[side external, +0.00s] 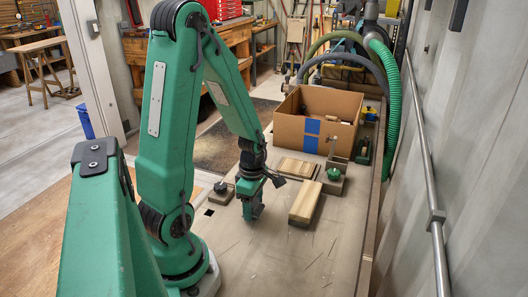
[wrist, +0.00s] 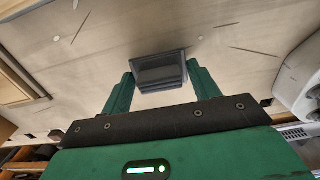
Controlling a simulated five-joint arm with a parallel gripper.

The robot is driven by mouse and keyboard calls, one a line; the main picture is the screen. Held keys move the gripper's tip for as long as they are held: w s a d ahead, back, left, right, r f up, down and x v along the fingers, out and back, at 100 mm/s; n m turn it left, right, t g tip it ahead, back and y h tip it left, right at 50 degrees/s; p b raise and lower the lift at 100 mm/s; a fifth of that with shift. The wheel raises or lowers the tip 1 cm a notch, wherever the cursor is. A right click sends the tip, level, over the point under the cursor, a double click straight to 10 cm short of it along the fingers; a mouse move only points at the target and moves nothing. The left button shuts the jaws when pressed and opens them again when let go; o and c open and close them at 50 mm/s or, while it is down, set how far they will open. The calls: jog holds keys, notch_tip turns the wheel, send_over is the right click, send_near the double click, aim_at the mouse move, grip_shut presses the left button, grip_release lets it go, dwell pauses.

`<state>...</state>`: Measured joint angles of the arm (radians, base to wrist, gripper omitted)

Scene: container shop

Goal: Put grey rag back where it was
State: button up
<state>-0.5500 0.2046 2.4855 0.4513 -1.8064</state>
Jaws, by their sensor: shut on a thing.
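My gripper (side external: 252,208) is low over the bench top, left of the pale wooden block. In the wrist view its two green fingers are closed on the sides of a dark blue-grey, block-shaped folded thing, which I take to be the grey rag (wrist: 158,72). The rag sits between the fingertips with its near face towards the wrist camera. In the side view the rag is hard to tell apart from the dark fingers. I cannot tell whether it touches the bench or hangs just above it.
The pale wooden block (side external: 305,203) lies close on the right. The bench front (side external: 290,255) is clear.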

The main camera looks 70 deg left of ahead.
jog(key=shift+f, duration=0.9)
jog(key=shift+f, duration=0.1)
jog(key=o, duration=1)
jog(key=shift+r, duration=6.1)
